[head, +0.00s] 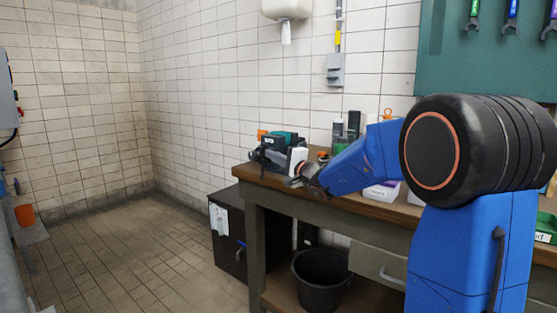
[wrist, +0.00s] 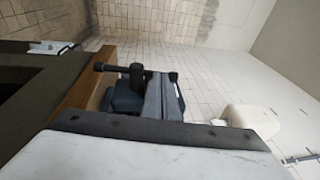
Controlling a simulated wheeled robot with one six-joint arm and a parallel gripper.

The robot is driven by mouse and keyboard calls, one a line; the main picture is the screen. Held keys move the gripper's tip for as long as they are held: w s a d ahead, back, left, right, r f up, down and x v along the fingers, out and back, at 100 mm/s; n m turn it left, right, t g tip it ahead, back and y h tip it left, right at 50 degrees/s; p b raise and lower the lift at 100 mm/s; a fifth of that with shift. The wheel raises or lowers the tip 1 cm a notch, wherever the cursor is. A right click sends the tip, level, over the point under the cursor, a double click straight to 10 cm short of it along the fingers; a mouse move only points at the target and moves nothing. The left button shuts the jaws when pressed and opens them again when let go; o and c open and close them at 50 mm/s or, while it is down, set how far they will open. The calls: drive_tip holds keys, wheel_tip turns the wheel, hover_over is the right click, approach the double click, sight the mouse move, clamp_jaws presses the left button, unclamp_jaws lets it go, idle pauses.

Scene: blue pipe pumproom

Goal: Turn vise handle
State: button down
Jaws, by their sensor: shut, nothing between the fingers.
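The vise (head: 280,147), teal and black, sits at the left end of the workbench (head: 252,184). In the wrist view the vise (wrist: 163,97) is seen sideways, with a dark bar-like handle (wrist: 114,68) ending in a knob over the bench edge. My gripper (head: 293,182) is at the bench's front edge, just in front of and slightly right of the vise. It is small and partly blurred in the head view, and looks shut and empty. I cannot tell whether it touches the vise. Its fingertips cannot be made out in the wrist view.
Bottles and small boxes stand on the bench behind my arm. A black bucket (head: 320,281) is on the lower shelf, and a dark cabinet (head: 227,240) stands left of the bench. A white dispenser (head: 287,9) hangs above. The floor at left is clear.

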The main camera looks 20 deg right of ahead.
drive_tip(key=shift+w+a, duration=0.1)
drive_tip(key=shift+w, duration=0.1)
drive_tip(key=shift+w+a+r+g, duration=0.4)
drive_tip(key=shift+w+g, duration=0.1)
drive_tip(key=shift+w, duration=0.1)
drive_tip(key=shift+d, duration=0.1)
